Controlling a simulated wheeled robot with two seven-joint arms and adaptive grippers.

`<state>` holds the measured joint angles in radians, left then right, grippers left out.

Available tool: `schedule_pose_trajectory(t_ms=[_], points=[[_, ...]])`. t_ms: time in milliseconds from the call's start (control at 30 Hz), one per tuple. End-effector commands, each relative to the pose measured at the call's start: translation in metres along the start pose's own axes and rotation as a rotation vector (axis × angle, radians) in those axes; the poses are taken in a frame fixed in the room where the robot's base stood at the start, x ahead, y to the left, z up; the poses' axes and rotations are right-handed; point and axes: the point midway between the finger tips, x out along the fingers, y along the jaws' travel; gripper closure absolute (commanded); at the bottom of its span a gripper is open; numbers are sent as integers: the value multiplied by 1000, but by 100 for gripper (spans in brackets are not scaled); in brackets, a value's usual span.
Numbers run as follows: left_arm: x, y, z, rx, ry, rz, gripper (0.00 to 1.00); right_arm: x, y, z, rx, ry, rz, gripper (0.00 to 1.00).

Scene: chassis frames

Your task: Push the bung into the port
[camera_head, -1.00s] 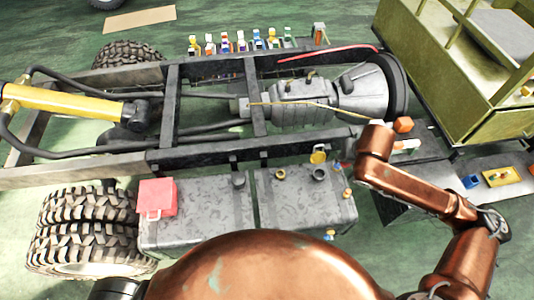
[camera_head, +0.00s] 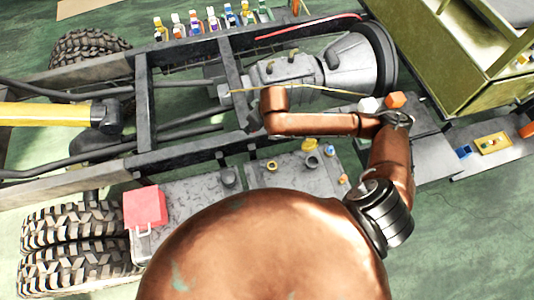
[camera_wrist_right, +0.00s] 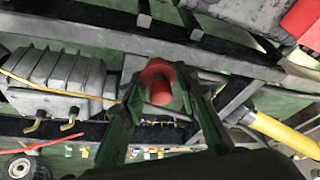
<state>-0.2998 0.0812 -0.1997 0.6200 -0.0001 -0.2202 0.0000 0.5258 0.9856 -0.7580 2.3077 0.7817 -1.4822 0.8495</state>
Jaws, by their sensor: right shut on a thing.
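In the right wrist view my right gripper (camera_wrist_right: 160,100) is shut on a red bung (camera_wrist_right: 158,82), with its round head and short stub between the fingers. The bung is above the chassis frame and touches nothing below that I can see. In the head view my copper right arm reaches left over the frame rail beside the grey gearbox; its wrist hides the gripper and bung. Two grey tanks (camera_head: 190,205) sit at the near rail. A dark round opening or neck (camera_head: 228,176) is on the left tank top; I cannot tell which opening is the port. My left gripper is out of view.
A red box (camera_head: 144,208) stands on the left tank. The gearbox (camera_head: 300,75) and frame crossmembers (camera_head: 145,100) lie around my wrist. Several coloured bottles (camera_head: 212,22) stand behind the chassis. An olive cabinet (camera_head: 450,55) is at right. A yellow cylinder (camera_head: 45,115) lies at left.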

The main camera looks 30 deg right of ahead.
Motion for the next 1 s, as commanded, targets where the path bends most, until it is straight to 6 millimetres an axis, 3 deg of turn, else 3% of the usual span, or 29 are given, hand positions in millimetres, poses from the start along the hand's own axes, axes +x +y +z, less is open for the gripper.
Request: schedule_pose_trajectory(t_ms=[33, 200, 400, 600, 1000], points=[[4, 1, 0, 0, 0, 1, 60, 29, 4, 22, -56, -14, -29, 93], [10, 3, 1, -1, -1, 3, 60, 98, 14, 76, -284, -10, -123, 93], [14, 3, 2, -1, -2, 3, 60, 142, 26, 127, -459, -5, -193, 93], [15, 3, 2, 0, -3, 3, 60, 155, 30, 146, -524, 0, -218, 93], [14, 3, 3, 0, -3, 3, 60, 155, 30, 147, -527, 0, -219, 93]])
